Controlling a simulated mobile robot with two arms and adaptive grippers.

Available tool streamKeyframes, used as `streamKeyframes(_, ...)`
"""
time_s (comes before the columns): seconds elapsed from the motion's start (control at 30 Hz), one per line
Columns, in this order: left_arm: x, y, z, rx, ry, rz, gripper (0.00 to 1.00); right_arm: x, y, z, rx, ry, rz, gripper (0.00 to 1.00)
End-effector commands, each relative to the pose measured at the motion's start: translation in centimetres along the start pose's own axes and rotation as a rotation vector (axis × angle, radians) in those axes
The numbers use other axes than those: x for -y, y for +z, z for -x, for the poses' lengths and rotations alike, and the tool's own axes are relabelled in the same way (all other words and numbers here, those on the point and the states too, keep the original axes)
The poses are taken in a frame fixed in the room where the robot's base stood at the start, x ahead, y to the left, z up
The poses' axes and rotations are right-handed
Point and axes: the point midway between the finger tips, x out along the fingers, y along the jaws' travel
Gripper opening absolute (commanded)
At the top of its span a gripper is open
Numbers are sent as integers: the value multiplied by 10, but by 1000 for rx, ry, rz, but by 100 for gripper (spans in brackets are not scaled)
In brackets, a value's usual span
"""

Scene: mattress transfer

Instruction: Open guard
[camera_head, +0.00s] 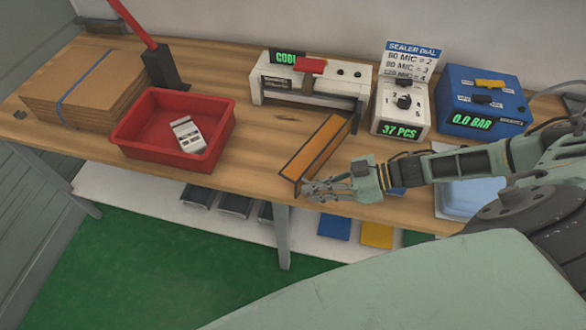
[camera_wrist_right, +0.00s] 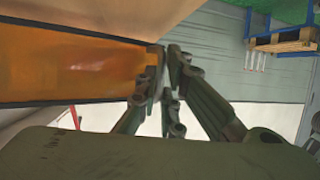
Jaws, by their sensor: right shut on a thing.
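The guard is an orange panel (camera_head: 318,147) with a dark frame, in front of the white sealer (camera_head: 312,84) on the wooden table. It slants from the sealer toward the table's front edge. My right gripper (camera_head: 308,188) is at the panel's near end, shut on it. In the right wrist view the orange panel (camera_wrist_right: 75,68) fills the upper left, and the fingers (camera_wrist_right: 160,75) close at its end. The sealer shows a green display and a red part on top. My left gripper is not in view.
A red tray (camera_head: 225,130) holding a white device stands left of the panel. Stacked cardboard (camera_head: 80,85) lies at the far left. A dial box (camera_head: 405,105) and a blue pressure box (camera_head: 483,100) stand at the right. Bare table lies between tray and panel.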

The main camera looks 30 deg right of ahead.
Motion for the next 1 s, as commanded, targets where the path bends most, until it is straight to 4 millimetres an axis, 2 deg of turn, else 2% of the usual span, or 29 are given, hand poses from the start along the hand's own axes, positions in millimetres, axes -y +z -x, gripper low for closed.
streamKeyframes(0.1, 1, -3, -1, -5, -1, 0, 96, 6, 5, 16, -3, -30, 15, 0)
streamKeyframes(0.2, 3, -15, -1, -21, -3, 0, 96, 10, 8, 26, -5, -27, 15, 0)
streamKeyframes(0.4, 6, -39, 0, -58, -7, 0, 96, 12, 11, 36, -8, -25, 18, 0)
streamKeyframes(0.87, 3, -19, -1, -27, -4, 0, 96, 11, 11, 39, -11, -20, 19, 0)
streamKeyframes(0.9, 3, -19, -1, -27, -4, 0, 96, 11, 11, 39, -11, -20, 19, 8)
streamKeyframes(1.0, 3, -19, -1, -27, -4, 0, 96, 11, 11, 39, -11, -20, 19, 15)
